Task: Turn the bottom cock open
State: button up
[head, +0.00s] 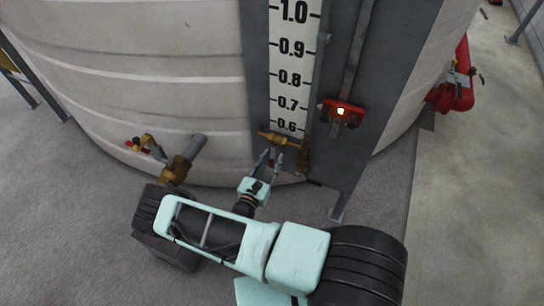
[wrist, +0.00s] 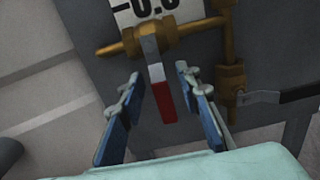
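The bottom cock (head: 283,139) is a brass fitting at the foot of the white level scale, just below the 0.6 mark. The wrist view shows its brass body (wrist: 147,43) at the top and its grey lever with a red end (wrist: 166,103) hanging down, slightly tilted. My gripper (head: 270,158) is just below and in front of the cock. In the wrist view my gripper (wrist: 160,75) is open, one finger on each side of the lever. Gaps show on both sides, so the fingers seem apart from it. The lever is hard to make out in the head view.
A vertical brass pipe with another valve (wrist: 230,85) and a dark lever stands close right of my gripper. A grey outlet pipe with a brass valve (head: 174,168) sticks out at left. A red fitting (head: 343,112) is on the panel above right. Open floor lies right.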

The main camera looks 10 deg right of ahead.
jog(key=shift+c, duration=0.3)
grip_shut()
